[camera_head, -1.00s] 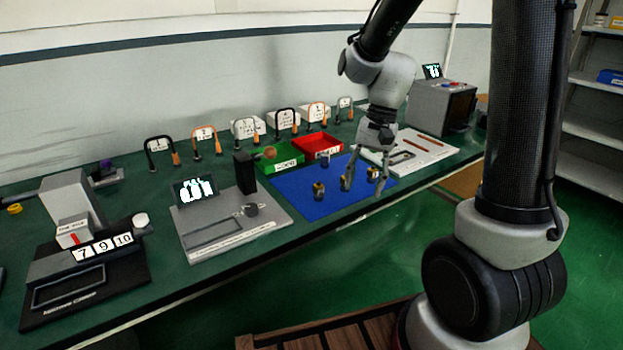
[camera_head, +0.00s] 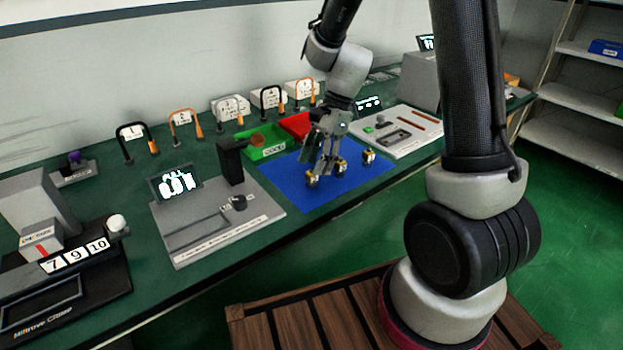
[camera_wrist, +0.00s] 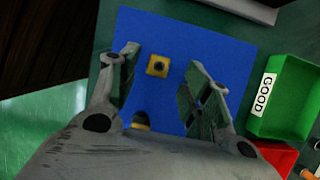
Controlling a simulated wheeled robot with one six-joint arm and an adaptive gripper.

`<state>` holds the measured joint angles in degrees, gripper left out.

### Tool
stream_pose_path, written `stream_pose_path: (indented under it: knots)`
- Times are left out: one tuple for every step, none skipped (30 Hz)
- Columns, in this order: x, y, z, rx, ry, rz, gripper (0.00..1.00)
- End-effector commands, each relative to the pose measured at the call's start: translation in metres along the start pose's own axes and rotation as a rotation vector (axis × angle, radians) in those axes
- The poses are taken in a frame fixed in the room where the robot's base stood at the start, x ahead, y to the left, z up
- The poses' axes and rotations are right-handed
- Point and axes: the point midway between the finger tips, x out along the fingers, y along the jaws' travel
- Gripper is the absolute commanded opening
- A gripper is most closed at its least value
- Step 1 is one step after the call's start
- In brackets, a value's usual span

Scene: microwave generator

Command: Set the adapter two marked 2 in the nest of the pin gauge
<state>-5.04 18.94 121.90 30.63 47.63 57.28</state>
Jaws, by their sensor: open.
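Several small yellow-and-black adapters stand on the blue mat: one at the front left (camera_head: 312,180), one in the middle (camera_head: 340,167), one at the right (camera_head: 368,156). No number can be read on them. My gripper (camera_head: 323,165) is open over the mat, pointing down near the left and middle ones. In the wrist view one adapter (camera_wrist: 157,66) shows between the spread fingers (camera_wrist: 161,58), apart from both. Another (camera_wrist: 141,119) is partly hidden by my gripper's body. A grey station (camera_head: 265,207) with a black column stands left of the mat; I cannot tell whether it is the pin gauge.
A green bin (camera_head: 267,153) marked GOOD and a red bin (camera_head: 297,124) stand behind the mat. A white fixture plate (camera_head: 420,128) lies to the right. The black crimp station (camera_head: 103,268) is at the left. Several hooped handles line the back.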

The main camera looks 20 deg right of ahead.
Motion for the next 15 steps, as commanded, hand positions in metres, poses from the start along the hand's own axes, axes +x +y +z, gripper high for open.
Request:
stream_pose_path:
  knots:
    - [0.009,0.002,0.001,0.000,-0.001,0.004,0.48]
    - [0.014,0.002,0.002,0.000,-0.001,0.004,0.48]
    - [0.021,0.004,0.002,0.000,-0.001,0.005,0.48]
    - [0.025,0.003,0.002,0.000,0.000,0.004,0.48]
    - [0.029,0.003,0.002,-0.001,-0.001,0.004,0.48]
    - [0.034,0.003,0.002,0.000,-0.001,0.004,0.48]
    - [0.036,0.003,0.002,0.000,-0.001,0.002,0.48]
    - [0.038,0.003,0.001,-0.001,0.000,0.001,0.48]
    - [0.039,0.003,0.001,-0.001,0.000,0.001,0.48]
    - [0.040,0.003,0.001,-0.001,0.000,0.001,0.48]
    - [0.040,0.003,0.001,-0.001,0.000,0.001,0.48]
    - [0.040,0.003,0.001,-0.001,0.000,0.000,0.48]
    - [0.040,0.003,0.001,-0.001,0.000,0.000,0.48]
    - [0.040,0.003,0.001,-0.001,0.000,0.000,0.48]
    - [0.039,0.003,0.001,-0.001,0.000,0.000,0.48]
